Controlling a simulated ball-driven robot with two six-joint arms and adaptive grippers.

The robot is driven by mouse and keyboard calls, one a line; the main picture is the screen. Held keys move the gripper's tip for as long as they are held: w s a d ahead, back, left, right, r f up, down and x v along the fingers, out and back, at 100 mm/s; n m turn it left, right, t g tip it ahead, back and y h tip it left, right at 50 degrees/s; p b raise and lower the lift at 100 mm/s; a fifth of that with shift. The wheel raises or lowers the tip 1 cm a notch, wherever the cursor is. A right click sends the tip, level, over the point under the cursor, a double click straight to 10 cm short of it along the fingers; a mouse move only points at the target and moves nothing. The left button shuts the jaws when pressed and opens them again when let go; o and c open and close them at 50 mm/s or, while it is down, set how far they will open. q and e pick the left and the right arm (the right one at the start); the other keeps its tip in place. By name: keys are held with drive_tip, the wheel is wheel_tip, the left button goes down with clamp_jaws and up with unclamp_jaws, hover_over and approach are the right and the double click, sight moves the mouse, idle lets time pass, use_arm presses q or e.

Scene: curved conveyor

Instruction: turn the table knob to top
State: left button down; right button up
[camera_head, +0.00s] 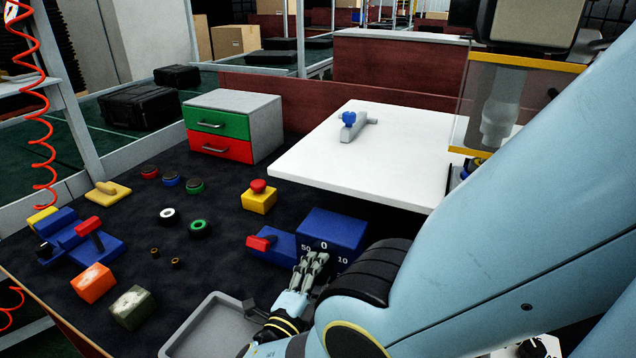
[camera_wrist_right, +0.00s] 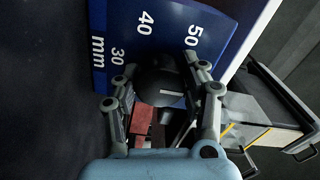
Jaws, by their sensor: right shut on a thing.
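The blue knob box (camera_head: 333,228) stands on the dark table in front of the white board, with the numbers 50, 0 and 10 showing on it. The right wrist view shows the same blue box (camera_wrist_right: 112,24) with 30, 40, 50 and mm. The dark round knob (camera_wrist_right: 160,75) has a short white mark, and fingers partly hide it. My right gripper (camera_head: 318,260) is at the box front; in the right wrist view the right gripper (camera_wrist_right: 160,82) has its fingers on both sides of the knob, shut on it. My left gripper is not in view.
A red-handled lever (camera_head: 262,242) sits just left of the box. A grey tray (camera_head: 212,318) lies in front. The white board (camera_head: 345,175) carries a grey piece with a blue knob (camera_head: 350,119). Buttons, rings and blocks are spread over the left table. A drawer unit (camera_head: 232,125) stands behind.

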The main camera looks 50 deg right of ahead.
drive_tip(key=shift+a+f, duration=0.1)
drive_tip(key=o, duration=1.2)
